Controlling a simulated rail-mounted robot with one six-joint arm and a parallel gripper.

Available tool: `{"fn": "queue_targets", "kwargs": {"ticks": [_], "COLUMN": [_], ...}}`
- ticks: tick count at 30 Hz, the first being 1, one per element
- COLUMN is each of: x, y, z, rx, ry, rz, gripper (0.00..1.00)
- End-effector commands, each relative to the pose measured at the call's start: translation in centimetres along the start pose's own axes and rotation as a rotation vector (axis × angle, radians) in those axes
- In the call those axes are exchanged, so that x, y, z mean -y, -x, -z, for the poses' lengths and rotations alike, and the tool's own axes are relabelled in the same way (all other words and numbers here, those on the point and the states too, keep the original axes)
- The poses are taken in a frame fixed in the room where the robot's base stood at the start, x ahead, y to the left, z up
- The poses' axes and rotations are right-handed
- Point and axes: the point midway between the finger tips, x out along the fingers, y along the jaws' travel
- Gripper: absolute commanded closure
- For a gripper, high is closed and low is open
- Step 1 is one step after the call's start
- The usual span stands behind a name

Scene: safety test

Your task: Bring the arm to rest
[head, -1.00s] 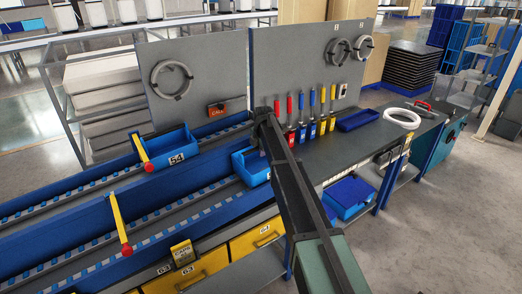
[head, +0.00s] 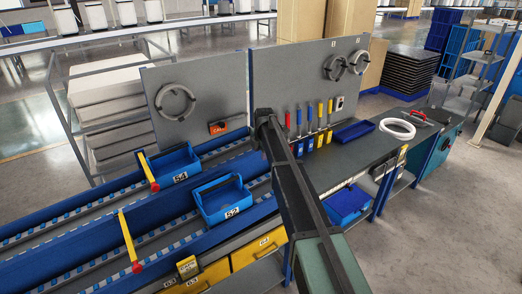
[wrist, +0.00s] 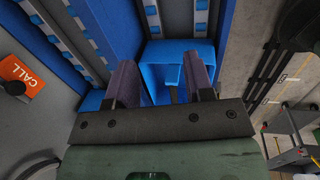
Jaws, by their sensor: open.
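My arm (head: 295,185) rises from the bottom of the head view and crosses in front of the bench. My gripper (wrist: 160,78) shows in the wrist view with its two dark fingers apart and nothing visible held between them. I cannot make it out in the head view. Beyond the fingers in the wrist view is a blue bin (wrist: 163,50). Whether the fingers touch it cannot be told.
Blue bins 54 (head: 183,162) and 52 (head: 210,212) sit on the conveyor lanes, near yellow arms with red ends (head: 129,240). Upright tools (head: 320,125), a blue tray (head: 354,131) and a white ring (head: 397,128) are on the bench. Open floor (head: 440,220) lies right.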

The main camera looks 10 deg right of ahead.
Motion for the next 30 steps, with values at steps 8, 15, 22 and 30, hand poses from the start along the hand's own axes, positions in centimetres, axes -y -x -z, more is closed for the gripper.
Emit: {"fn": "queue_targets", "kwargs": {"ticks": [8,15,22,30], "x": [0.1,12.5,31.9,37.9], "y": [0.6,1.9,2.5,1.7], "z": [0.0,6.0,15.7,18.9], "rx": [-0.002,0.02,0.132,0.147], "ry": [-0.132,-1.11,-1.92,-1.957], "rz": [0.005,0.103,0.186,0.196], "gripper": [0.52,0.52,0.52,0.52]}}
